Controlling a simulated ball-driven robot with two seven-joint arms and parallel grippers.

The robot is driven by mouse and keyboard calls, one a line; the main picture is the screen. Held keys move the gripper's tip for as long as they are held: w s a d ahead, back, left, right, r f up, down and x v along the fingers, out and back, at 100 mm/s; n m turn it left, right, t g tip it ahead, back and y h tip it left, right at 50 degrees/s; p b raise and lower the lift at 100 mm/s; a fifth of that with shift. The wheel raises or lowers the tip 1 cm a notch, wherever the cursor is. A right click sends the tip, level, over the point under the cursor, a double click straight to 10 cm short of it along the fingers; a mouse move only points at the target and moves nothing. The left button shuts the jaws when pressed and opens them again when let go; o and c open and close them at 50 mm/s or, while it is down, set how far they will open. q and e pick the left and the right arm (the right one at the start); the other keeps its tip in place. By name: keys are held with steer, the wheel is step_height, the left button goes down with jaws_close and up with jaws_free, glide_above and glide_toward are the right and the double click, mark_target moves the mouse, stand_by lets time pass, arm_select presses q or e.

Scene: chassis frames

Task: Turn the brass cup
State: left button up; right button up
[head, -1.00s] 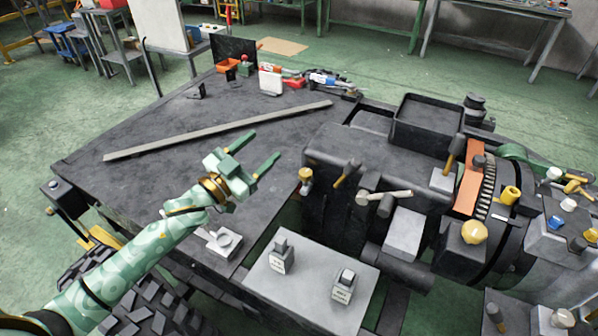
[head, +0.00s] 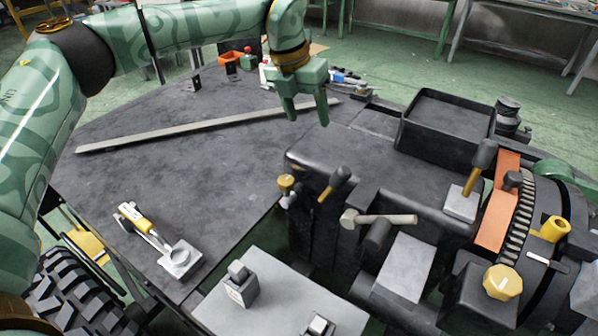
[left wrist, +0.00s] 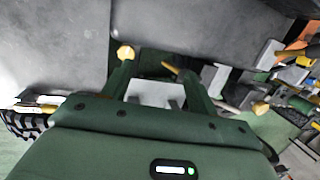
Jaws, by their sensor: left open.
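A small brass cup (head: 286,183) with a rounded top stands on a dark fitting at the left front corner of the black machine (head: 335,160). In the left wrist view a round brass top (left wrist: 125,53) shows by the tip of one finger; it looks like the same cup. My left gripper (head: 307,112) is open and empty, pointing down over the back of the table, above and behind the cup in the head view. Its two fingers (left wrist: 156,66) also show in the left wrist view. I cannot tell whether a finger touches the cup. My right gripper is out of view.
Several levers and yellow knobs (head: 502,282) rise from the machine to the right. A long flat bar (head: 190,133) lies across the dark table. A yellow-handled tool (head: 135,217) lies at its front edge. A grey plate (head: 280,300) holds small blocks.

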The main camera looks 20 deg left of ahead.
arm_select(q)
steer(key=g+y, duration=0.1)
steer(key=y, duration=0.1)
glide_above(286, 180)
steer(key=f, duration=0.1)
steer(key=shift+n+g, duration=0.3)
steer(key=shift+n, duration=0.1)
step_height(286, 180, down, 17)
steer(key=b, duration=0.5)
steer(key=shift+a+r+b, duration=0.1)
steer(key=shift+r+b, duration=0.1)
steer(key=shift+b, duration=0.1)
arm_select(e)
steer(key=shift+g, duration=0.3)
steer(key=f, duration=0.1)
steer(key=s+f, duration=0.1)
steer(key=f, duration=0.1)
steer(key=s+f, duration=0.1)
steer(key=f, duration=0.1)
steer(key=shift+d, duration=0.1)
arm_select(q)
steer(key=shift+r, duration=0.1)
steer(key=c, duration=1)
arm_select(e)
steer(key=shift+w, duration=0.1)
